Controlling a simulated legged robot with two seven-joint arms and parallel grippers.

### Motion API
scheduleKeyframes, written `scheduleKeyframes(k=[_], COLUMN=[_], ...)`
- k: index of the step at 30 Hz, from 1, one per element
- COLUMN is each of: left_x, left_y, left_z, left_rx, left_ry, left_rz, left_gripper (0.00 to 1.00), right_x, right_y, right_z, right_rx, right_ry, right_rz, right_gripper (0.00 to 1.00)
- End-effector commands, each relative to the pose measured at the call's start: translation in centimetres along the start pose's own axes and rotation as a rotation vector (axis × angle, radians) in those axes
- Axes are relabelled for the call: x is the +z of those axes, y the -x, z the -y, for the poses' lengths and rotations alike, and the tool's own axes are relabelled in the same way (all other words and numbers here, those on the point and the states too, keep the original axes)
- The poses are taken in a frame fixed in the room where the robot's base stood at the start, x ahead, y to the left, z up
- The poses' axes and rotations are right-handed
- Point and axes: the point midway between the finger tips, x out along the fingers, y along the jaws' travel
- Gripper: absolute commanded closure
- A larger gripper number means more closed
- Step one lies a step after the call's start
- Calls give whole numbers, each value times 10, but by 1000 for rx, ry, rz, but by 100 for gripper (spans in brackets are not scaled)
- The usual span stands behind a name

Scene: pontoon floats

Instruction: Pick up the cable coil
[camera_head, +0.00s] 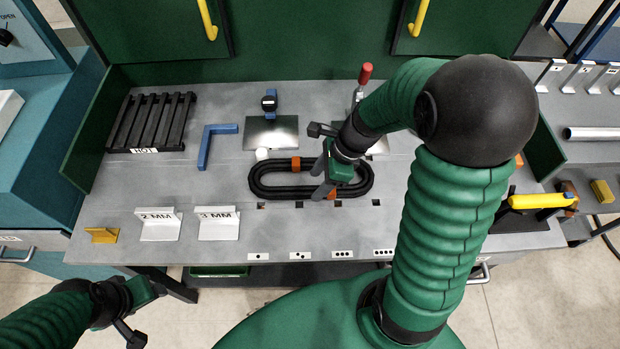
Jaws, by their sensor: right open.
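The cable coil (285,190) is a flat black oval with orange bands, lying on the grey workbench (225,240). My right gripper (322,188) is open over the right half of the coil, with its fingers pointing down at it. The fingers overlap the coil in the view; whether they touch it I cannot tell. My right gripper and forearm hide part of the coil's right side. My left gripper (140,318) is low at the left, in front of the bench and away from the coil; its jaw state is unclear.
A black slatted rack (150,120) marked HOT, a blue angle piece (207,145) and a metal plate (270,132) lie behind the coil. White 2 MM (158,225) and 3 MM (218,225) holders stand front left. A yellow-handled tool (540,201) lies at the right.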

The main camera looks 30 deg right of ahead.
Motion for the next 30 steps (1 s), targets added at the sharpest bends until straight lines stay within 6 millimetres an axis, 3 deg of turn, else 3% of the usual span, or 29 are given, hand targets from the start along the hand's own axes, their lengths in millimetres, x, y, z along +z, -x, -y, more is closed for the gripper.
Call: scheduleKeyframes(k=[3, 6, 13, 25, 30], left_x=[2, 3, 2, 2, 2], left_y=[-8, -11, -10, -10, -10], left_z=[0, 0, 0, 0, 0], left_rx=[0, 0, 0, 0, 0], left_ry=[-1, -1, -1, -1, -1], left_rz=[0, 0, 0, 0, 0], left_gripper=[43, 43, 43, 43, 43], right_x=[-3, -3, -1, -1, -1], right_y=[-26, -38, -39, -39, -39], right_z=[3, 3, 3, 3, 3], right_rx=[7, 5, 2, 3, 3], right_ry=[-3, -2, 0, 0, 0], right_rz=[3, 3, 2, 3, 3], right_gripper=[46, 46, 46, 97, 100])
